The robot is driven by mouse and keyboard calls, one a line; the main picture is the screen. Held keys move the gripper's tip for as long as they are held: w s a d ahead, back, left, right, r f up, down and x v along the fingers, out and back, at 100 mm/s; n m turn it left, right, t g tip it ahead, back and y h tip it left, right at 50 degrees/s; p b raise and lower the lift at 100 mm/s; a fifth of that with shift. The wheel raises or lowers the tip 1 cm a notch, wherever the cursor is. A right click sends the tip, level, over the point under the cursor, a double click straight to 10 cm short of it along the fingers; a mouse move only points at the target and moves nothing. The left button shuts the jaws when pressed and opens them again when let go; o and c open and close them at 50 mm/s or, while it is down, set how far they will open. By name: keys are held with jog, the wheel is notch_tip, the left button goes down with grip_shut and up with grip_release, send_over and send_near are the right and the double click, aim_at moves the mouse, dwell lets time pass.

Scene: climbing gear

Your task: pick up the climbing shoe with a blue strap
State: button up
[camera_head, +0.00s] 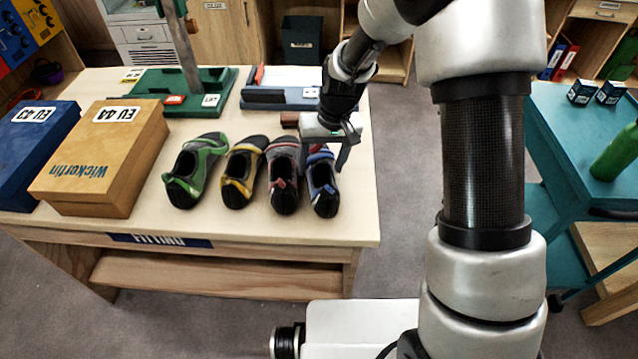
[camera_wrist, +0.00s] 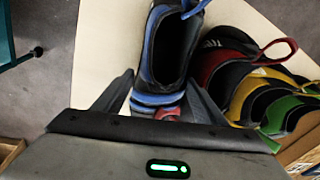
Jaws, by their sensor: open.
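The climbing shoe with a blue strap (camera_head: 323,190) is the rightmost of a row of shoes on the light wooden table. In the wrist view this blue and black shoe (camera_wrist: 172,50) points away from the hand. My gripper (camera_head: 322,170) is above its far part, with one finger on each side. In the wrist view my gripper (camera_wrist: 161,80) has its fingers apart, with the shoe's blue end between them. Whether either finger touches the shoe cannot be told. The gripper body hides part of the shoe.
A red and grey shoe (camera_head: 283,178) stands close to its left, then a yellow one (camera_head: 241,177) and a green one (camera_head: 190,178). Two shoe boxes, a wooden one (camera_head: 105,160) and a blue one (camera_head: 22,165), lie farther left. The table's right edge is near the blue shoe.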

jog(key=shift+f, duration=0.1)
jog(key=shift+a, duration=0.1)
jog(key=c, duration=1.1)
jog(key=shift+c, duration=0.2)
